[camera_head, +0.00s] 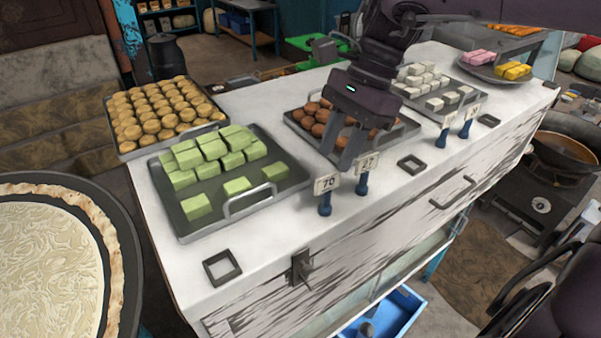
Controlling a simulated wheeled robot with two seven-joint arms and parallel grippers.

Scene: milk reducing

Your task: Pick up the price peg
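Price pegs with white number cards on dark blue stands are on the white counter. One peg reads 70 (326,193). Another peg (365,175), its number partly readable as 27, stands just right of it. Two more pegs (447,130) (468,122) stand farther right by the white sweets. My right gripper (338,157) is over the counter, in front of the tray of brown balls. Its two fingers point down, apart and empty, a little above and behind the 70 peg. My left gripper is not in view.
Trays hold green blocks (237,185), round golden sweets (165,112), brown balls (308,117) and white cubes (445,103). Empty square frames lie on the counter at the front left (222,267), middle (411,164) and right (489,120). A wide pan (128,250) stands at left.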

